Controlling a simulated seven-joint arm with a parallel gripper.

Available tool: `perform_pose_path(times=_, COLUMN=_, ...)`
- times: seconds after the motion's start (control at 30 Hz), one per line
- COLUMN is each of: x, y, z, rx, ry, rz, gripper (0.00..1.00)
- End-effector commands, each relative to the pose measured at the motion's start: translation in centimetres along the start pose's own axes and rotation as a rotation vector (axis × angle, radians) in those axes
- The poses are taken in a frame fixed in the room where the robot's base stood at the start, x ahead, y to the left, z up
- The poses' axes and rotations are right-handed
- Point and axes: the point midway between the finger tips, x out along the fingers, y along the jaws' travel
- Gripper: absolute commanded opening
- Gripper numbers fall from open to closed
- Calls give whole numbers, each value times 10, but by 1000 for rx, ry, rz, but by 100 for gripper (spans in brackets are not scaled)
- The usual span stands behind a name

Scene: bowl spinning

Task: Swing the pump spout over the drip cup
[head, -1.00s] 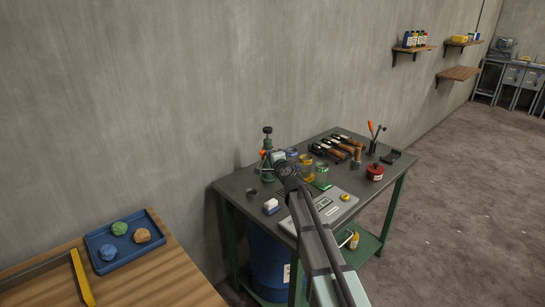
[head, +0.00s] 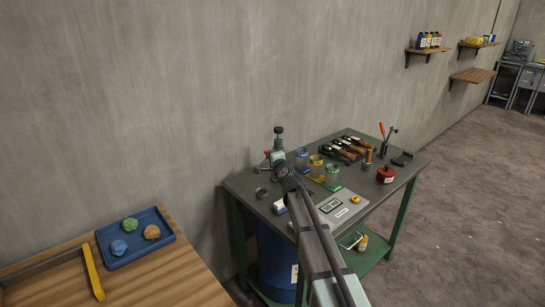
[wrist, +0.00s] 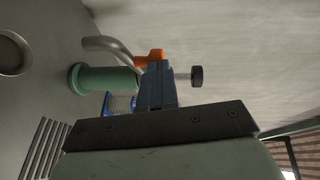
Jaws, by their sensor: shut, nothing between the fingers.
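The pump shows in the head view as a black top knob (head: 278,130) and an orange part (head: 267,152); my arm hides most of its body. In the wrist view its green base (wrist: 100,79) and curved grey spout (wrist: 108,46) are clear. The spout's free end points left. The drip cup (head: 262,192) is a small dark cup at the table's near-left corner; its round rim (wrist: 12,52) shows in the wrist view, apart from the spout. My gripper (wrist: 154,80) is shut beside the orange part. I cannot tell whether they touch.
Blue, yellow and green jars (head: 317,164) stand right of the pump. A white block (head: 280,208) lies near the drip cup. The concrete wall is close behind.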

Motion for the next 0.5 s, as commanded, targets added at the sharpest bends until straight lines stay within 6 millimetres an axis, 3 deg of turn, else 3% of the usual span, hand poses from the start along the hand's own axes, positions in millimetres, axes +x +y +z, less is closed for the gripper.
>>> perform_pose_path(times=0.5, x=-6, y=0, z=-4, rx=0, ry=1, rz=0, gripper=0)
